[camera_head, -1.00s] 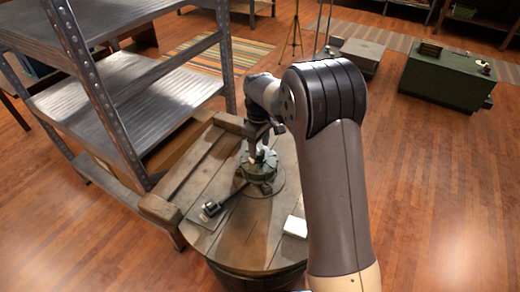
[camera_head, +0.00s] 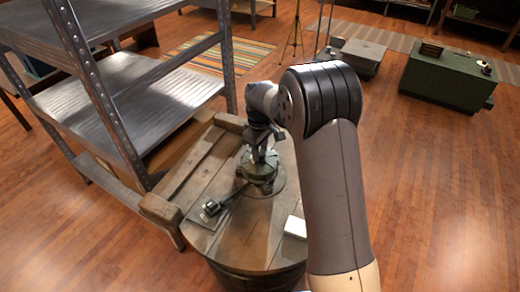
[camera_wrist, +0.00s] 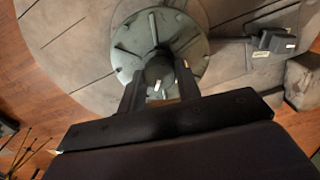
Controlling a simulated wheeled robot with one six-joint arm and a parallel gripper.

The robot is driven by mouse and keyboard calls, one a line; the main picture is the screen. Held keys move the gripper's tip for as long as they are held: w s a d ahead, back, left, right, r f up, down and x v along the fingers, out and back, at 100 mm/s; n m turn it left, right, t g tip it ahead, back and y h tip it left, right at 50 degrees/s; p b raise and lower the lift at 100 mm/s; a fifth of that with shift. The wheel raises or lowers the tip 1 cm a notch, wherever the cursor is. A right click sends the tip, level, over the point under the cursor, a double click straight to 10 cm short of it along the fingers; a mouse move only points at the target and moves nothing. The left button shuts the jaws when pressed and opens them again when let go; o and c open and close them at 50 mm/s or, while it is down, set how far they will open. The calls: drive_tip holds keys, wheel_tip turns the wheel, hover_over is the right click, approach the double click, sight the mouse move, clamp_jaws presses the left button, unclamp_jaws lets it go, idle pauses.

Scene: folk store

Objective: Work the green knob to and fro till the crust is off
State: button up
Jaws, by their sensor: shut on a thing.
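The knob (camera_wrist: 159,66) is a dark, round piece standing up from the middle of a grey-green ribbed disc (camera_wrist: 127,46) in the wrist view. My gripper (camera_wrist: 158,88) is shut on it, one finger on each side. In the head view my gripper (camera_head: 262,152) points down at the green fitting (camera_head: 259,174) on a round wooden top (camera_head: 236,245). The knob is mostly hidden there by the fingers. Small pale spots show on the disc and by the knob; I cannot tell whether they are crust.
A black lever-like piece (camera_head: 211,208) lies left of the fitting. A small white block (camera_head: 295,227) sits near the right edge of the top. A wooden beam (camera_head: 182,178) and a metal shelf rack (camera_head: 110,90) stand close on the left. Open floor lies to the right.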

drive_tip(key=shift+c, duration=0.5)
drive_tip(key=shift+m, duration=0.3)
drive_tip(key=m, duration=0.4)
drive_tip(key=shift+r+m+p, duration=0.1)
drive_tip(key=shift+m+p, duration=0.2)
drive_tip(key=m, duration=1.1)
drive_tip(key=shift+p, duration=0.3)
drive_tip(key=m, duration=0.4)
drive_tip(key=shift+m, duration=0.3)
drive_tip(key=o, duration=1)
